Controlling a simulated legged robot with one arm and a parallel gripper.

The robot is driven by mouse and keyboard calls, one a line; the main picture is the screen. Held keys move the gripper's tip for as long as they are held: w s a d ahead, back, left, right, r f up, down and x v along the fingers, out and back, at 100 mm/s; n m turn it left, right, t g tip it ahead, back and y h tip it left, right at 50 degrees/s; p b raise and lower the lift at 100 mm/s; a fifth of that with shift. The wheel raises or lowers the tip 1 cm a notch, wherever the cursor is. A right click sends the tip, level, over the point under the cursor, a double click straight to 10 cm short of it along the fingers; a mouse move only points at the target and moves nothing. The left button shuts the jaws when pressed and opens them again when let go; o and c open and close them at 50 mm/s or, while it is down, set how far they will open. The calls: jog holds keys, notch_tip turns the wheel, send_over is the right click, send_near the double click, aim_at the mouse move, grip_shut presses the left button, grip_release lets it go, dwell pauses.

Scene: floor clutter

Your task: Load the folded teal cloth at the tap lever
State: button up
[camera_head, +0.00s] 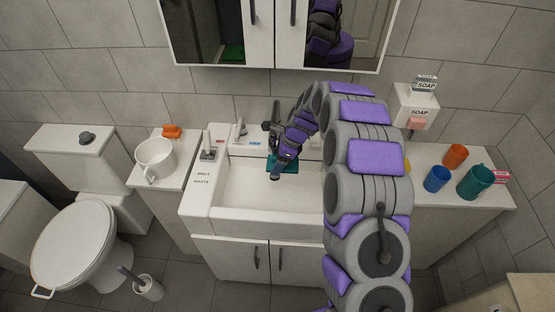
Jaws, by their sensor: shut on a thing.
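My gripper (274,164) is over the back part of the white sink basin (240,190), in front of the tap area. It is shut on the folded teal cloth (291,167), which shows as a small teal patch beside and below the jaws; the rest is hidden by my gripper. My gripper and arm partly hide the tap area.
A white mug (156,160) and an orange item (172,132) are on the left counter. Blue (437,179), orange (455,156) and teal (476,182) vessels stand on the right counter. A soap dispenser (414,106) is on the wall. A mirror cabinet (275,62) hangs above the sink.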

jog(key=shift+d, duration=0.4)
jog(key=shift+s+d+p, duration=0.2)
jog(key=shift+s+d, duration=0.15)
jog(key=shift+s, duration=0.25)
jog(key=shift+s+d+p, duration=0.15)
jog(key=shift+s+d, duration=0.15)
jog(key=shift+s, duration=0.3)
jog(key=shift+s+d+p, duration=0.5)
jog(key=shift+s+d, duration=1.15)
jog(key=shift+s, duration=0.3)
jog(key=shift+r, duration=0.1)
jog(key=s+d+r+p, duration=0.3)
jog(key=s+r, duration=0.1)
jog(key=shift+p, duration=0.35)
jog(key=shift+w, duration=0.1)
